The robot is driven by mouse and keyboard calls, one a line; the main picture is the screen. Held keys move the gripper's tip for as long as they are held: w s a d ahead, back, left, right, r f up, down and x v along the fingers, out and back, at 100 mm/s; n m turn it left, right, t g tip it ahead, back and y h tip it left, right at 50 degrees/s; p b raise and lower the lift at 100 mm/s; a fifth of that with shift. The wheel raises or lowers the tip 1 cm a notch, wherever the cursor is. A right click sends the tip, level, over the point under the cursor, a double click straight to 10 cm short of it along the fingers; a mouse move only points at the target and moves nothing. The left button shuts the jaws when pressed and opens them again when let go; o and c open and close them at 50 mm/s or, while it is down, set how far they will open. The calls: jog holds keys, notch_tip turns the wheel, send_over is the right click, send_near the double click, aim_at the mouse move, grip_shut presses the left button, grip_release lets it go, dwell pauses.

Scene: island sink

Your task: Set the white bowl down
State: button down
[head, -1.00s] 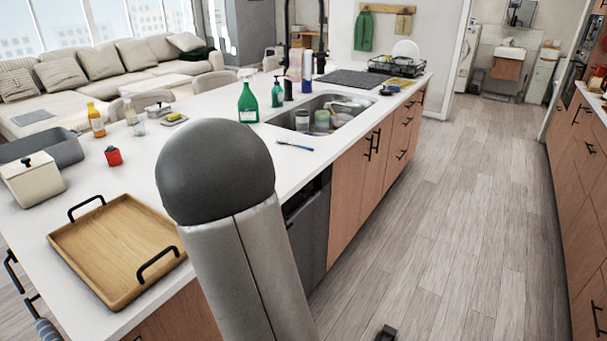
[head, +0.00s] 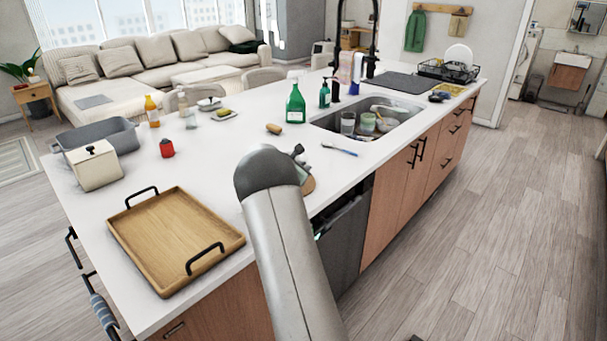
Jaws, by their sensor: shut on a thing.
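I cannot make out the white bowl of the task with certainty in the head view. My own arm, a grey link with a dark rounded end, rises in the middle and covers part of the counter (head: 225,160).
A green bottle (head: 295,104) stands by the sink (head: 330,124), which holds dishes. A blue brush (head: 340,149) lies in front. Clear counter surrounds the jar.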

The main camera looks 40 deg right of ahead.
jog(key=shift+w+d+f, duration=0.15)
jog(key=shift+w+f, duration=0.05)
jog(key=shift+f, duration=1.55)
jog(key=shift+f, duration=0.1)
jog(key=c, duration=1.9)
grip_release()
jog(key=shift+f, duration=0.1)
jog(key=o, duration=0.4)
jog(key=shift+o, duration=0.2)
